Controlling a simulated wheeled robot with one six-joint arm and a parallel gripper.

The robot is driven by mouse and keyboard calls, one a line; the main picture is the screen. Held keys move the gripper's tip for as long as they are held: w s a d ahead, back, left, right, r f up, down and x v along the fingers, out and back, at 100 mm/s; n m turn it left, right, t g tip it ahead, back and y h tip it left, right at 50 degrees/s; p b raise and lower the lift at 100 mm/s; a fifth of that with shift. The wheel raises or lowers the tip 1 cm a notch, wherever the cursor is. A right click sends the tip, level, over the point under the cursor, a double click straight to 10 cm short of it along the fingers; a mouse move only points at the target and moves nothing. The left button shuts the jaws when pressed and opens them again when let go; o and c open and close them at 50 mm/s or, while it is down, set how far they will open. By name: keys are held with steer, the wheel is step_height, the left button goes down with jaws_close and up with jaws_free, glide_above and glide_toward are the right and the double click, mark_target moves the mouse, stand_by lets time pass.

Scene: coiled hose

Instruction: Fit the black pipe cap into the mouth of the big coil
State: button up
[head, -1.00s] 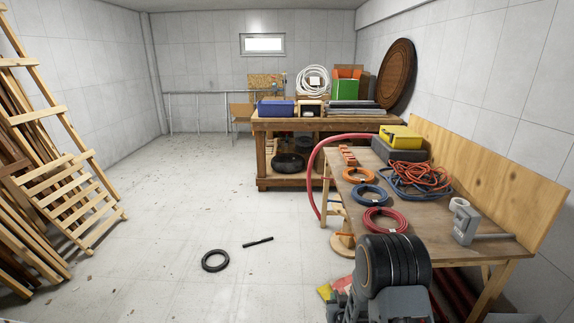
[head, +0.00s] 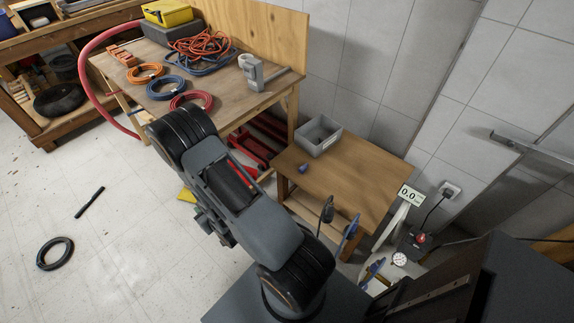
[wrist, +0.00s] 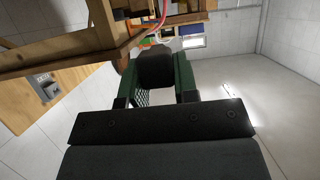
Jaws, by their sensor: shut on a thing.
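My gripper (wrist: 156,66) shows in the wrist view with two green fingers. It is shut on a dark, rounded piece that looks like the black pipe cap (wrist: 155,68). In the head view the gripper is mostly hidden under my arm, and the cap cannot be made out. A thick red hose (head: 88,70) arches beside the left end of the worktable and may be the big coil. Its mouth cannot be made out, and the gripper is apart from it.
The worktable (head: 222,100) holds orange, blue and red coils and a tangled orange cable. A low table (head: 345,185) carries a grey bin (head: 318,135) and a small blue piece (head: 303,168). A black ring (head: 55,253) and a black rod (head: 90,202) lie on open floor.

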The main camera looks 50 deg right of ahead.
steer(key=s+d+f+m+g+h+b, duration=0.1)
steer(key=s+d+f+m+h+b, duration=0.15)
steer(key=d, duration=0.45)
steer(key=s+d+f+m+g+h+b, duration=0.1)
steer(key=d+m+h+b, duration=0.15)
steer(key=d, duration=0.45)
steer(key=s+d+f+m+g+h+b, duration=0.1)
steer(key=s+d+f+m+h+b, duration=0.15)
steer(key=d, duration=0.45)
steer(key=s+d+f+m+g+h+b, duration=0.1)
steer(key=s+d+m+g+h, duration=0.2)
steer(key=s+d+m+g, duration=0.45)
steer(key=s+d+f+m+g+h+b, duration=0.1)
steer(key=s+d+m+g+h+b, duration=0.3)
steer(key=s, duration=0.6)
steer(key=n+y+b, duration=0.1)
steer(key=b, duration=1)
glide_above(319, 191)
steer(key=a, duration=0.1)
steer(key=shift+t, duration=0.45)
steer(key=f, duration=0.9)
steer(key=shift+s+f, duration=0.1)
steer(key=shift+s, duration=0.1)
steer(key=shift+w+d+f, duration=0.2)
steer(key=shift+d+f, duration=0.1)
steer(key=shift+f, duration=0.1)
steer(key=shift+w+d+f+b, duration=0.15)
steer(key=shift+f+b, duration=0.75)
steer(key=shift+f, duration=0.8)
